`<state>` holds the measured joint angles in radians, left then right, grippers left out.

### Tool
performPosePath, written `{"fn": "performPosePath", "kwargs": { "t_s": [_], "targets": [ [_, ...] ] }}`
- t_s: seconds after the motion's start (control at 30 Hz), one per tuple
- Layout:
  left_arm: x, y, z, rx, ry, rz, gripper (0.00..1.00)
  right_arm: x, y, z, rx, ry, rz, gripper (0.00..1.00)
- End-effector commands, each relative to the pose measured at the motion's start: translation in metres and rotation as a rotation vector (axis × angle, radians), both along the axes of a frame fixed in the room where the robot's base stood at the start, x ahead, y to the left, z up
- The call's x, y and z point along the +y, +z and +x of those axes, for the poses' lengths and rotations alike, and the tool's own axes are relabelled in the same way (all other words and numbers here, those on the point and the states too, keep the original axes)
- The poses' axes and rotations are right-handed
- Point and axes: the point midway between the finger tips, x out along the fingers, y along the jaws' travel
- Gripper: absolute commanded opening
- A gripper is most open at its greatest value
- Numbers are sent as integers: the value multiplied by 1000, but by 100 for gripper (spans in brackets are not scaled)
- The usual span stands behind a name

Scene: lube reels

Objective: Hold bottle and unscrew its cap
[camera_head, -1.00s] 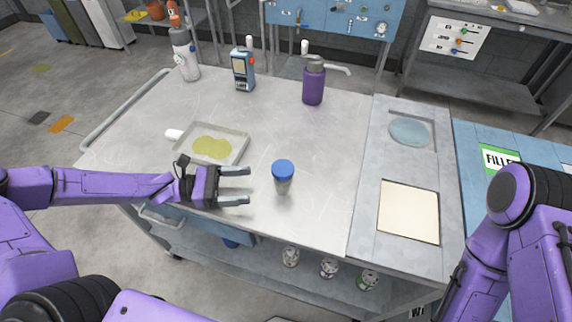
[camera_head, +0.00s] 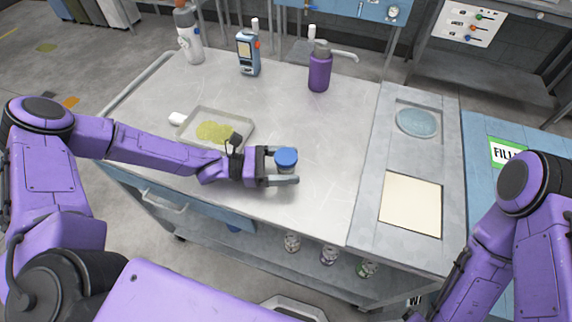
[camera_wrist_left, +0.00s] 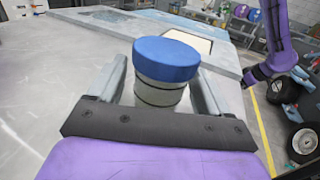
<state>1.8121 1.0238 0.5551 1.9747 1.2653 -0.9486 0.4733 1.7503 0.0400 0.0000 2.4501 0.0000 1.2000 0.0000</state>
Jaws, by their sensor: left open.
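A small grey bottle (camera_wrist_left: 160,95) with a blue cap (camera_head: 286,156) stands upright on the metal cart top. The cap is on the bottle; it also shows in the left wrist view (camera_wrist_left: 167,58). My left gripper (camera_head: 284,167) is open, with one finger on each side of the bottle just below the cap. In the left wrist view a gap shows between the bottle and the fingers. My right arm is at the right edge of the head view, but its gripper is out of view.
A shallow tray (camera_head: 247,136) with yellow-green liquid lies left of the bottle, close to my left wrist. A purple bottle (camera_head: 319,72), a blue handheld device (camera_head: 248,55) and a white spray bottle (camera_head: 190,42) stand farther back. The cart top (camera_head: 336,125) right of the bottle is clear.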

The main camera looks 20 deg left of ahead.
Motion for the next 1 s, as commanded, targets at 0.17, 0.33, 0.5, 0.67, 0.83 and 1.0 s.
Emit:
{"fn": "performPosePath", "kwargs": {
  "t_s": [0.17,0.33,0.5,0.67,0.83,1.0],
  "targets": [
    [0,0,1,-1,1,0,76,0,-1,0,0,0,0,89],
    [0,0,1,-1,0,0,21,0,-1,0,0,0,0,89],
    [0,0,1,-1,0,0,21,0,-1,0,0,0,0,89],
    [0,4,1,-1,0,-1,21,0,3,0,0,0,0,89],
    [0,29,1,-3,2,-1,21,0,22,0,0,0,0,89],
    [2,74,-22,3,4,-3,21,0,67,0,0,0,0,89]
  ]
}}
